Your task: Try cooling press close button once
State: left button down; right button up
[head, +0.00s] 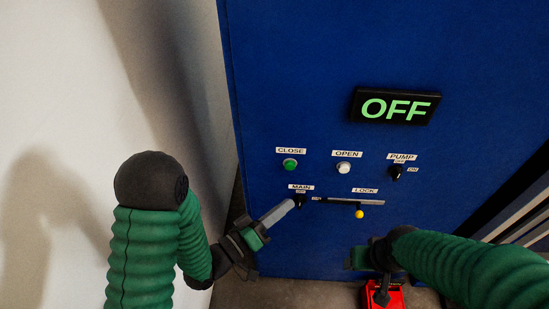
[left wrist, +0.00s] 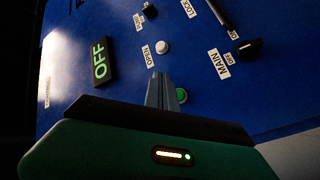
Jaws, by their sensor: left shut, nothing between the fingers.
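The green CLOSE button (head: 290,164) is on the blue panel's left side, below its CLOSE label. In the left wrist view the green button (left wrist: 181,95) shows just beside my fingers, partly covered by them. My left gripper (head: 290,205) is shut and empty. In the head view its tip lies below the CLOSE button, by the black MAIN knob (head: 300,200). I cannot tell whether the tip touches the panel. My right gripper (head: 360,258) is low in front of the panel; its fingers are not clear.
The white OPEN button (head: 343,168) and black PUMP knob (head: 396,172) are right of CLOSE. The LOCK lever with a yellow knob (head: 359,214) is below. A display (head: 396,106) reads OFF. A white wall (head: 60,90) stands left. A red object (head: 398,297) is at the bottom.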

aim_at(290, 165)
pick_arm(q)
jog(key=w, duration=0.8)
jog(key=shift+w, duration=0.3)
jog(key=shift+w+d+r, duration=0.1)
dwell(1.9)
jog(key=shift+w, duration=0.25)
jog(key=shift+w, duration=0.55)
dwell(0.6)
jog(key=shift+s, duration=1)
jog(key=shift+s, duration=0.1)
